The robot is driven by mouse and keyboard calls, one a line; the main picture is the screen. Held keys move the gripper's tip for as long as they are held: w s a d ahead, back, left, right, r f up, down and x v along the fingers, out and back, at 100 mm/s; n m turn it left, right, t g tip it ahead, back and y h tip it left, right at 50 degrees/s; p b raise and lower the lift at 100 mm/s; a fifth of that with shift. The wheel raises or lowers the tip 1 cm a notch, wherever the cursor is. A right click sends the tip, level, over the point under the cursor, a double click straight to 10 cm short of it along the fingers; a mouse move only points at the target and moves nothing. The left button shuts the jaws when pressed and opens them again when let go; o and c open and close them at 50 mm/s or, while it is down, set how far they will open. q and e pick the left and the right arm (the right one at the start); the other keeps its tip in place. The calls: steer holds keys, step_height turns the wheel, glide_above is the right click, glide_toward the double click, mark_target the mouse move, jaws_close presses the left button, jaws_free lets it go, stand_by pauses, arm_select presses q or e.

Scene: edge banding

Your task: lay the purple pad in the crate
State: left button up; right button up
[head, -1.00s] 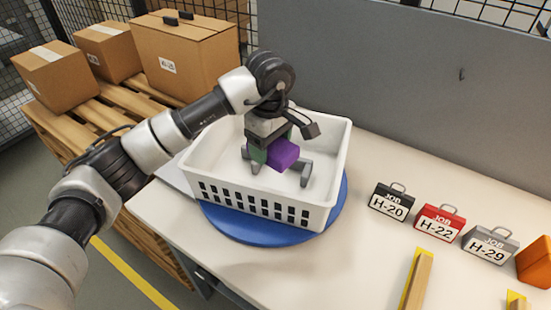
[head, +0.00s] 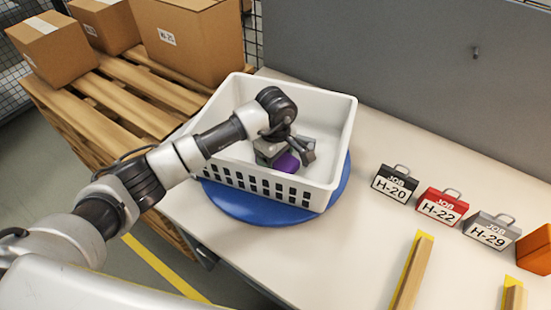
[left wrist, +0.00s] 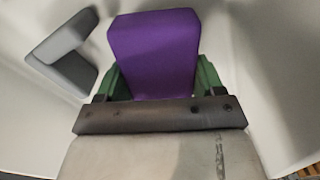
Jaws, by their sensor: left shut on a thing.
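The purple pad (head: 288,163) is inside the white crate (head: 341,135), low between its walls. My left gripper (head: 272,157) reaches down into the crate and is shut on the pad. In the left wrist view the purple pad (left wrist: 153,48) sits between the green fingers of my left gripper (left wrist: 160,82). A grey angled piece (left wrist: 68,55) is beside the pad in that view, with pale crate surface around it. I cannot tell whether the pad touches the crate floor. My right gripper is not in view.
The crate stands on a blue round base (head: 255,209) on a pale bench (head: 340,240). Black (head: 395,183), red (head: 442,205) and grey (head: 490,230) job boxes stand to the right. A pallet with cardboard boxes (head: 190,40) is at the back left. A grey panel (head: 400,60) rises behind.

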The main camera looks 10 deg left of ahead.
arm_select(q)
steer(key=shift+f, duration=1)
steer(key=o, duration=0.5)
steer(key=shift+f, duration=0.1)
steer(key=shift+c, duration=0.2)
steer(key=o, duration=0.4)
steer(key=shift+o, duration=0.2)
